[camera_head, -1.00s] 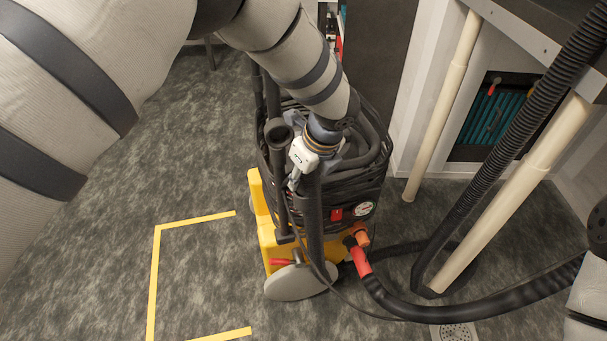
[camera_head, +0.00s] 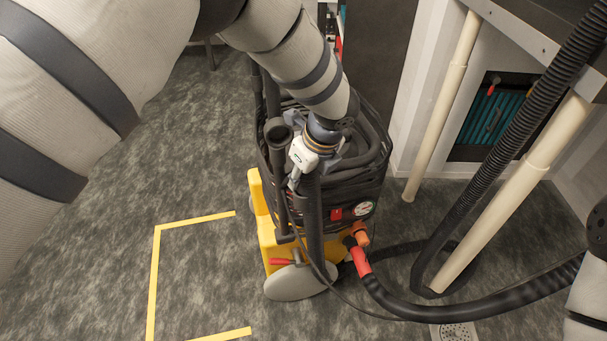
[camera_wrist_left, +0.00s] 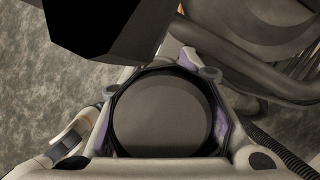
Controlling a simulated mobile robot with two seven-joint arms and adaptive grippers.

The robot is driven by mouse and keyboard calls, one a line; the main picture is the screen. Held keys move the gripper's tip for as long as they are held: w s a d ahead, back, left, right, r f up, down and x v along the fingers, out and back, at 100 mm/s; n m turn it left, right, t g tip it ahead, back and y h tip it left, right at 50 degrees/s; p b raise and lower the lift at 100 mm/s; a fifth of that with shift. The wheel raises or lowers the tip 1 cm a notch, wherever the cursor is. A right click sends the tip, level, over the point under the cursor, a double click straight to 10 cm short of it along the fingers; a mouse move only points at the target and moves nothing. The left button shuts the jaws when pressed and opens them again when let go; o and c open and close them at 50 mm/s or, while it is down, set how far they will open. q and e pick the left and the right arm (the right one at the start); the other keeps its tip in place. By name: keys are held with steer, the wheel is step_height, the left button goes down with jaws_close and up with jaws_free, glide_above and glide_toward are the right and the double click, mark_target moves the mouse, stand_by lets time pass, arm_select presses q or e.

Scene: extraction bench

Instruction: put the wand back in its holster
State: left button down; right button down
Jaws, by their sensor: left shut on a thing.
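My left gripper (camera_head: 316,160) is shut around the upper end of a thick dark upright tube, which I take for the wand (camera_head: 314,218). In the left wrist view the wand's round grey end (camera_wrist_left: 162,112) sits between the purple-lined fingers. The tube runs down in front of the yellow machine to beside its grey wheel. I cannot make out a separate holster; its join with the wand cannot be told. A thinner black pipe with an open, flared top (camera_head: 278,133) stands just left of the wand. My right gripper is not in view.
The yellow machine (camera_head: 266,228) carries a black basket of coiled hose behind the wand. A black hose with a red cuff (camera_head: 361,262) runs right across the floor. Cream pipes (camera_head: 440,120) stand at right. Floor left, with yellow tape (camera_head: 154,280), is clear.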

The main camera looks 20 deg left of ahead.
mark_target(305, 186)
arm_select(q)
steer(key=shift+s+d+f, duration=0.1)
steer(key=shift+s+f, duration=0.25)
steer(key=shift+f, duration=0.3)
steer(key=shift+s+d+f, duration=0.1)
steer(key=shift+s+f, duration=0.25)
steer(key=shift+f, duration=0.25)
steer(key=c, duration=1.1)
jaws_free()
steer(key=shift+f, duration=0.1)
steer(key=shift+d+r, duration=0.1)
steer(key=shift+r, duration=0.4)
steer(key=w+v, duration=0.1)
steer(key=v, duration=0.8)
steer(key=shift+w+a+r, duration=0.25)
steer(key=shift+a+r, duration=0.05)
steer(key=shift+a, duration=0.1)
